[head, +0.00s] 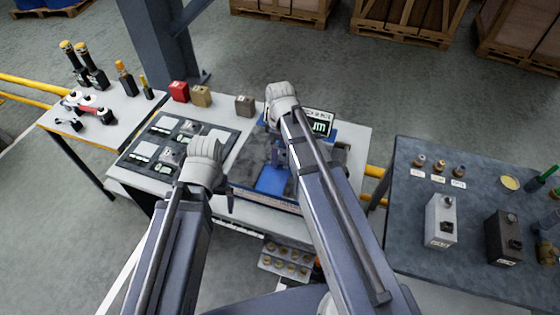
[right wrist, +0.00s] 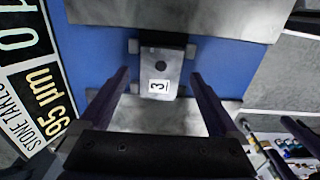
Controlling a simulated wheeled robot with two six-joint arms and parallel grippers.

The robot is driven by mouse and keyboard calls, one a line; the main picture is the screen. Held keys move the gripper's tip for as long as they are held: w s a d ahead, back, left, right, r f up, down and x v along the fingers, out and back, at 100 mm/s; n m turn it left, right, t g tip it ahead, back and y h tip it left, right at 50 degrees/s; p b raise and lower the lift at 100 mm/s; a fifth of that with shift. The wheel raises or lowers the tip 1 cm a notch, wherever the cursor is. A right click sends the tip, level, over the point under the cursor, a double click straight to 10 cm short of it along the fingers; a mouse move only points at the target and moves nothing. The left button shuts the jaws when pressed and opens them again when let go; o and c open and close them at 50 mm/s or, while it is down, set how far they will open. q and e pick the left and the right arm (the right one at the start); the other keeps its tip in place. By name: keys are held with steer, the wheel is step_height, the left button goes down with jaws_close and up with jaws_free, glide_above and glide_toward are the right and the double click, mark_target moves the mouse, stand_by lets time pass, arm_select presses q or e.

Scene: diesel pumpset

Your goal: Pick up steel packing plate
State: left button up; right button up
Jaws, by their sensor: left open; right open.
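In the right wrist view a grey steel block (right wrist: 160,62) with a dark hole and a white label reading "3" lies on a blue surface. It may be the packing plate; I cannot tell for certain. My right gripper (right wrist: 160,78) is open, with one finger on each side of the block and a gap showing on both sides. In the head view my right gripper (head: 279,152) is over the blue fixture (head: 271,180), and the block is hidden there. My left gripper (head: 229,203) is open at the fixture's left side, its fingers mostly hidden.
A dark tray (head: 146,168) with labelled recesses lies left of the fixture. Red (head: 179,91), tan (head: 201,96) and grey-brown (head: 245,105) blocks stand at the bench's back. A display sign (head: 319,123) stands behind the fixture. A dark table (head: 480,225) with containers stands at right.

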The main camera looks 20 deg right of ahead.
steer(key=shift+f, duration=0.45)
steer(key=shift+r, duration=0.15)
steer(key=shift+c, duration=0.2)
jaws_close()
